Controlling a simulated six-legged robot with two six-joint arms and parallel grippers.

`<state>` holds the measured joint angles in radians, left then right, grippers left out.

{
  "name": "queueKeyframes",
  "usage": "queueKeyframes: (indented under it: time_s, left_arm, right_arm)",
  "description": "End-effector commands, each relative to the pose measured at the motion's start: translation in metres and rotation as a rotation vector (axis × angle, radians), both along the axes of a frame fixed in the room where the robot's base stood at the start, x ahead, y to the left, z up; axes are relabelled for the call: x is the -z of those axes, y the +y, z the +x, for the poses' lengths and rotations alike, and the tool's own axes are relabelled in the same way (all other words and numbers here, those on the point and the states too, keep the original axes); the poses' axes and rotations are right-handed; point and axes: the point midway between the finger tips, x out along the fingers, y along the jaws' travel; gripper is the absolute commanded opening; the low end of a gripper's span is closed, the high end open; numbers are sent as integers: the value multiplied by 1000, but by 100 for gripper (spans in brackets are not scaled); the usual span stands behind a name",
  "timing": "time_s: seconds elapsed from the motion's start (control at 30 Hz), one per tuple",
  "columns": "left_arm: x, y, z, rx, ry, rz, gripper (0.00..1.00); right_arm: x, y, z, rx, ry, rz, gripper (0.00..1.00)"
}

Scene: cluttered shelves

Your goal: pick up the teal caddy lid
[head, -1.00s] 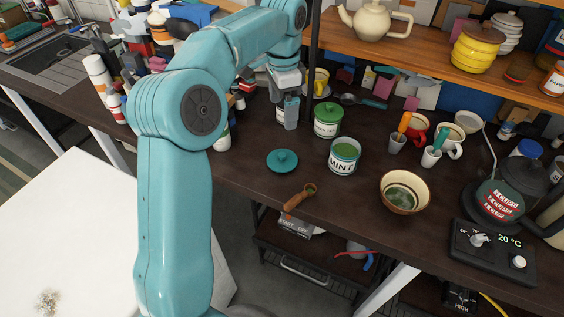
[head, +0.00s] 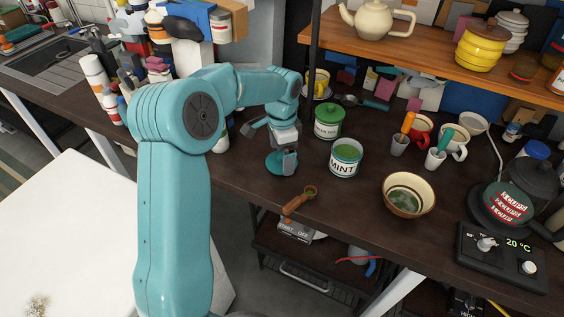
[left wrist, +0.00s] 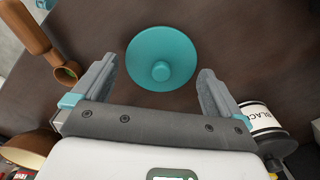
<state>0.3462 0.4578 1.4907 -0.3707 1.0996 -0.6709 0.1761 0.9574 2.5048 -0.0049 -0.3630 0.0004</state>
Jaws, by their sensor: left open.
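The teal caddy lid (left wrist: 161,50) is a round disc with a small knob, lying knob up on the dark counter. In the head view the lid (head: 274,163) is partly hidden behind my left gripper (head: 285,160). In the left wrist view my left gripper (left wrist: 155,85) is open, its two grey fingers spread. The lid lies beyond the fingertips, with its knob roughly midway across the gap and nothing held. My right gripper is not in view.
The open MINT tin (head: 345,158) and a green-lidded tin (head: 329,122) stand right of the lid. A wooden scoop (head: 299,201) lies near the counter's front edge. A cream bowl (head: 407,194) stands further right. A shelf post (head: 314,50) rises behind.

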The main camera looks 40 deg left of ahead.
Motion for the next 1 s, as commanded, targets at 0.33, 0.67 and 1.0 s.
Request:
queueKeyframes:
  time_s: [0.33,0.67,1.0]
  left_arm:
    - [19,1,1,-1,-1,0,100]
    - [19,1,1,-1,-1,0,62]
    - [10,1,2,-1,-3,1,62]
  right_arm:
    - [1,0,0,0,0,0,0]
    - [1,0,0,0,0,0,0]
    - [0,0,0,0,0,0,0]
